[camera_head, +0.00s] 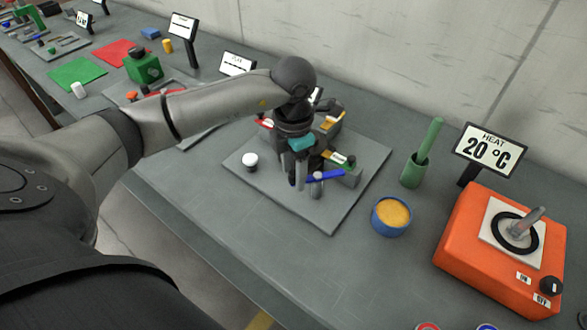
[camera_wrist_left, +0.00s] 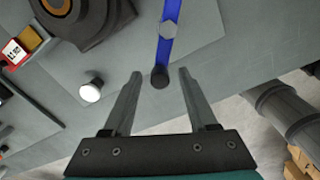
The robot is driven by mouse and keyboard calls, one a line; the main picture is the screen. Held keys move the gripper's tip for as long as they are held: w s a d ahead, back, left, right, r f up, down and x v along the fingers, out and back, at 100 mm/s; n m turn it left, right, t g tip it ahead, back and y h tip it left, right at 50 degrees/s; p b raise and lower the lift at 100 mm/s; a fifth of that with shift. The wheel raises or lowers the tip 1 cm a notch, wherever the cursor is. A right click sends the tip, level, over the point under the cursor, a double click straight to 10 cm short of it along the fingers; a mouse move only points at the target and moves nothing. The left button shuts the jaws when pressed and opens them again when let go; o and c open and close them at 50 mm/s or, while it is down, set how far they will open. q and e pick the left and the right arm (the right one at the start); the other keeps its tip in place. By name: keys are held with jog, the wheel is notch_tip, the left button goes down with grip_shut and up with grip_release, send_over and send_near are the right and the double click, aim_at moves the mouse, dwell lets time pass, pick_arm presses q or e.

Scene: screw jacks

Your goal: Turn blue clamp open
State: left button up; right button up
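The blue clamp is a blue bar (camera_head: 328,176) on the grey plate (camera_head: 333,222), in front of the small grey block with a green label. In the left wrist view the blue bar (camera_wrist_left: 168,38) runs up and away, with a grey hex nut (camera_wrist_left: 168,29) on it and a dark knob (camera_wrist_left: 160,79) at its near end. My left gripper (camera_head: 308,186) points down over the plate. In the wrist view its two fingers (camera_wrist_left: 160,72) are apart, with the knob between their tips and a gap on each side. My right gripper does not show.
A white knob (camera_head: 250,160) stands on the plate to the left. Blocks with red and yellow labels stand behind my gripper. The table front is clear.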

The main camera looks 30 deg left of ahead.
pick_arm(q)
grip_shut()
dwell(0.4)
jog(key=shift+w+a+m+b, duration=0.25)
jog(key=shift+m+b, duration=0.35)
jog(key=shift+m, duration=0.1)
jog(key=shift+o, duration=0.2)
grip_release()
notch_tip(320, 180, up, 15)
jog(key=p, duration=0.1)
jog(key=shift+r, duration=0.15)
dwell(0.5)
